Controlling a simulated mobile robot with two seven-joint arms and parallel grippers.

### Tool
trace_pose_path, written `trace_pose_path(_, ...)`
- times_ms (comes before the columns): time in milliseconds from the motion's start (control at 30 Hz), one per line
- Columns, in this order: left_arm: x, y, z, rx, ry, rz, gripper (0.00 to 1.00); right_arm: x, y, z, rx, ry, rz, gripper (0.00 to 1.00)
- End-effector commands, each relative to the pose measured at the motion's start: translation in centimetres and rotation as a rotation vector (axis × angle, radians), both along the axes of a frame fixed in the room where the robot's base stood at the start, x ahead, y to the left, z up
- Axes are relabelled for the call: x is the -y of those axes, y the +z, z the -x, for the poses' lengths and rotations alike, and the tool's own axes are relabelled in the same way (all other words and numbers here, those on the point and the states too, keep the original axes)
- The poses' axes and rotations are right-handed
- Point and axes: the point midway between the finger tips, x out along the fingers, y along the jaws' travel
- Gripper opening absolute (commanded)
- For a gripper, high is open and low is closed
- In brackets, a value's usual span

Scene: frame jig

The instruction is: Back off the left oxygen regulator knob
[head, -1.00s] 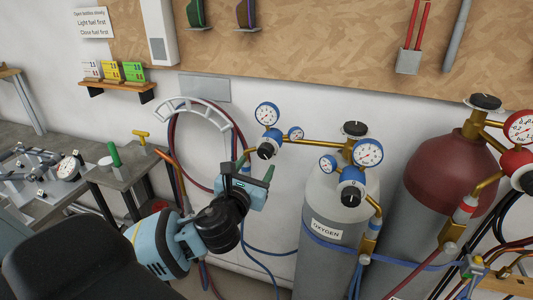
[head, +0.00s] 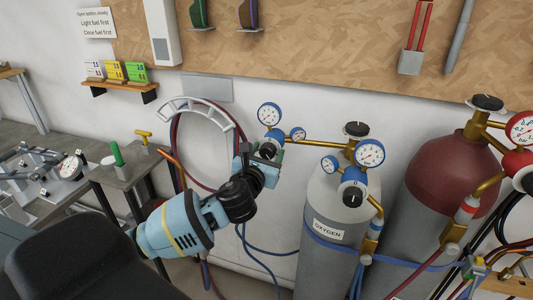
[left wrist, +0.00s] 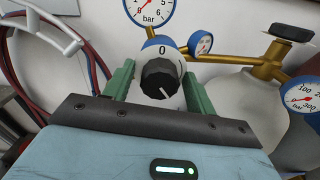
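The left oxygen regulator (head: 274,134) has a blue body and a black knob; in the head view the knob is mostly hidden by my gripper. In the left wrist view the black knob (left wrist: 160,78) faces me, its white line pointing down and slightly right, with a "0" on the collar above. My left gripper (head: 268,156) is at this knob. In the left wrist view its green fingers (left wrist: 157,90) stand open, one on each side of the knob. A small gap shows at the left finger; contact at the right one is unclear. My right gripper is not in view.
A second blue regulator (head: 353,190) sits on the grey oxygen cylinder (head: 318,262), right of the first. A red-topped cylinder (head: 454,170) stands further right. A hose hanger (head: 195,110) with coiled hoses is close on the left. A brass pipe (head: 320,142) joins the regulator to the cylinder.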

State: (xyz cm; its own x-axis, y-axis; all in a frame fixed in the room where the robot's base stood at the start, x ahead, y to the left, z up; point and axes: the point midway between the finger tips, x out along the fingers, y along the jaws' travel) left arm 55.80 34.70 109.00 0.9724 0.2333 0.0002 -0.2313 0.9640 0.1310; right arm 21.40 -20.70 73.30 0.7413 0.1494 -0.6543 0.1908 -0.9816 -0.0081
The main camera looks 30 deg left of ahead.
Motion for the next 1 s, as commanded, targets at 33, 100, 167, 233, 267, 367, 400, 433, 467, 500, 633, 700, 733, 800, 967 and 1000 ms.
trace_pose_path(33,0.0,0.0,0.01,0.0,0.0,0.0,0.49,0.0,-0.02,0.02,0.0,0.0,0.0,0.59)
trace_pose_path(100,0.0,0.0,0.01,0.0,0.0,0.0,0.4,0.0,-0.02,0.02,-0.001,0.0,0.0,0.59)
trace_pose_path(167,0.01,0.01,0.02,0.0,0.0,0.0,0.32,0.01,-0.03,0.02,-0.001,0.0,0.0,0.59)
trace_pose_path(233,0.0,0.0,0.02,0.0,0.0,0.0,0.23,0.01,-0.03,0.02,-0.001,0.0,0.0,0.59)
trace_pose_path(267,0.0,0.0,0.02,0.0,0.0,0.0,0.19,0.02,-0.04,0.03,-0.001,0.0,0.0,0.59)
trace_pose_path(367,0.0,0.0,0.02,0.0,0.0,0.001,0.15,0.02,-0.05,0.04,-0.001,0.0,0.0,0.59)
trace_pose_path(400,0.0,0.0,0.02,0.0,0.0,0.002,0.15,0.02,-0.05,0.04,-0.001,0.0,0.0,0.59)
trace_pose_path(433,0.0,0.0,0.02,0.001,0.0,0.004,0.15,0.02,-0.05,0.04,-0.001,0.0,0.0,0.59)
trace_pose_path(467,0.0,0.0,0.02,0.002,0.0,0.007,0.15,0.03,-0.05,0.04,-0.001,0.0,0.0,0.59)
trace_pose_path(500,0.01,0.0,0.03,0.003,0.0,0.014,0.15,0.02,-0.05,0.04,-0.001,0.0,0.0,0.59)
trace_pose_path(633,0.01,0.0,0.02,0.012,0.0,0.05,0.15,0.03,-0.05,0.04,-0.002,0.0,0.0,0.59)
trace_pose_path(700,0.02,0.01,0.02,0.02,0.0,0.083,0.15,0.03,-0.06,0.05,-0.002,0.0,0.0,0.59)
trace_pose_path(733,0.02,0.01,0.02,0.024,0.0,0.1,0.15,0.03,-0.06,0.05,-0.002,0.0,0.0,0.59)
trace_pose_path(800,0.02,-0.01,0.02,0.035,-0.001,0.145,0.15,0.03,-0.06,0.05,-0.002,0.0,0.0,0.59)
trace_pose_path(967,0.02,-0.05,0.04,0.065,0.0,0.275,0.15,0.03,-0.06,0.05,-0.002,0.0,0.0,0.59)
trace_pose_path(1000,0.03,-0.06,0.03,0.074,0.0,0.311,0.15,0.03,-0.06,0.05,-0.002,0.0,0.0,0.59)
